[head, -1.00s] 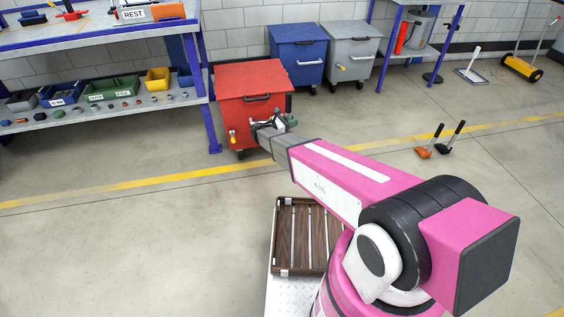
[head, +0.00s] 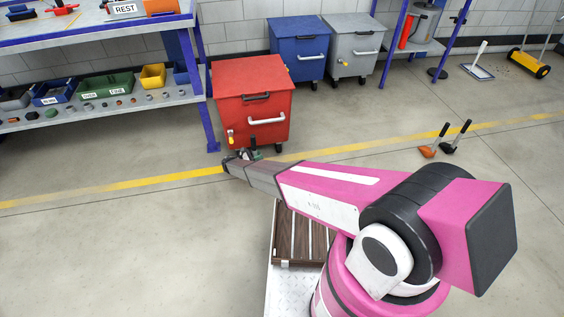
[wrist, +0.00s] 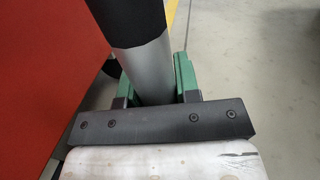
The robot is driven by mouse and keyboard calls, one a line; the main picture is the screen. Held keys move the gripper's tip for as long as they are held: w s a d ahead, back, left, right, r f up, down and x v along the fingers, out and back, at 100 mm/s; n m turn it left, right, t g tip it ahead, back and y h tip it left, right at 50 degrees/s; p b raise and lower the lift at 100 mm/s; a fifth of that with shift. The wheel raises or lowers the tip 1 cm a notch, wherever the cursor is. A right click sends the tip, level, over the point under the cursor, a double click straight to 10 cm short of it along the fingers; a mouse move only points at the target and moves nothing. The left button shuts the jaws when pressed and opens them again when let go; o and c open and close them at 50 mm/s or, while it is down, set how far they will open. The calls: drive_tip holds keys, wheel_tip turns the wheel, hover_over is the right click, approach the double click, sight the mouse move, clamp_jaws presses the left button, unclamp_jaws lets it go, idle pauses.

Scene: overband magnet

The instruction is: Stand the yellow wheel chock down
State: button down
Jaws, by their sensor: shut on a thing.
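My gripper (head: 245,160) is low in front of the red bin, near the yellow floor line. In the wrist view, its green-padded fingers (wrist: 158,82) are shut on a silver shaft with a black grip (wrist: 145,75), which I take to be the handle of the yellow wheel chock. The chock's yellow body is hidden, so I cannot tell whether it touches the floor. An orange chock (head: 427,152) and a black chock (head: 447,149), each with an upright handle, stand on the floor at the right.
The red bin (head: 253,90) is close behind my gripper and fills the left of the wrist view (wrist: 40,70). A shelf bench (head: 100,110) with small trays is at the left. A slatted wooden crate (head: 300,235) is by my base. Open floor (head: 120,240) lies front left.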

drive_tip(key=shift+a+f, duration=0.1)
drive_tip(key=shift+f, duration=0.25)
drive_tip(key=shift+w+d, duration=0.2)
drive_tip(key=shift+d, duration=0.1)
drive_tip(key=f+x, duration=0.3)
drive_tip(key=x, duration=1.4)
drive_tip(key=shift+f, duration=0.35)
drive_tip(key=c, duration=0.8)
unclamp_jaws()
drive_tip(key=shift+c, duration=0.2)
